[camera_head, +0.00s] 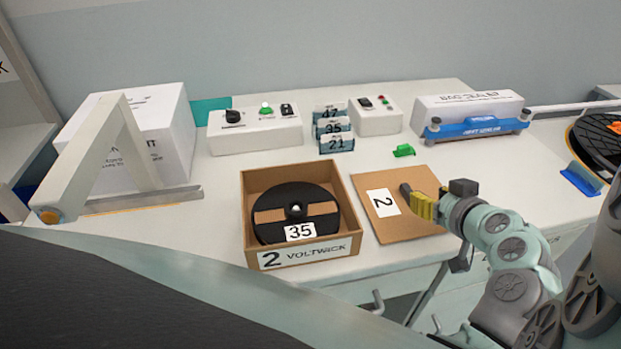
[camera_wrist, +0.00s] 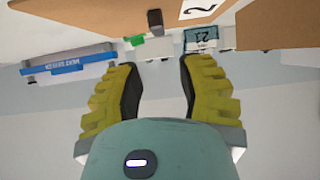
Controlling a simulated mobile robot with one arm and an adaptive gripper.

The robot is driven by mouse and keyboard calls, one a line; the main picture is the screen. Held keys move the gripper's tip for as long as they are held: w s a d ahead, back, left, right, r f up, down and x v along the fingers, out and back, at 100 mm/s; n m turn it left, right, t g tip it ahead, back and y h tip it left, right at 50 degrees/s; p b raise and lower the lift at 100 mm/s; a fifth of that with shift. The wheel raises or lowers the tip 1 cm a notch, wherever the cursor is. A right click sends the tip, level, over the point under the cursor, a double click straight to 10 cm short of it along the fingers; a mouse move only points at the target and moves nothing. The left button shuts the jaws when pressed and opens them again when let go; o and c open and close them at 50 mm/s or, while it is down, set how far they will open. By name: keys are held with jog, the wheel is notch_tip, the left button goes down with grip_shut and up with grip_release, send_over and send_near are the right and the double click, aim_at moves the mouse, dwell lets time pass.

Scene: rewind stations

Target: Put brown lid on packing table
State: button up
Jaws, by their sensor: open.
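The brown lid (camera_head: 388,228) is a flat square panel with a white "2" label, lying on the white table (camera_head: 205,255) just right of the open box. A small dark knob (camera_head: 405,189) appears to stand on it; it also shows in the upside-down wrist view (camera_wrist: 155,20). My gripper (camera_head: 421,205) has yellow fingers and is over the lid's right part, close to the knob. In the wrist view the open jaws (camera_wrist: 160,88) have nothing between them, and the knob lies beyond the fingertips. Part of the lid is hidden by my gripper.
The open cardboard box (camera_head: 347,215), marked "2 VOLTWICK", holds a black reel (camera_head: 323,225) labelled 35. Number cards (camera_head: 335,143), control boxes (camera_head: 255,130), a green clip (camera_head: 404,151) and a blue heat sealer (camera_head: 476,127) stand behind. A white carton (camera_head: 175,130) and angled frame are left.

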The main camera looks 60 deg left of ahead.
jog(key=shift+b+v, duration=0.35)
jog(key=shift+v, duration=1.55)
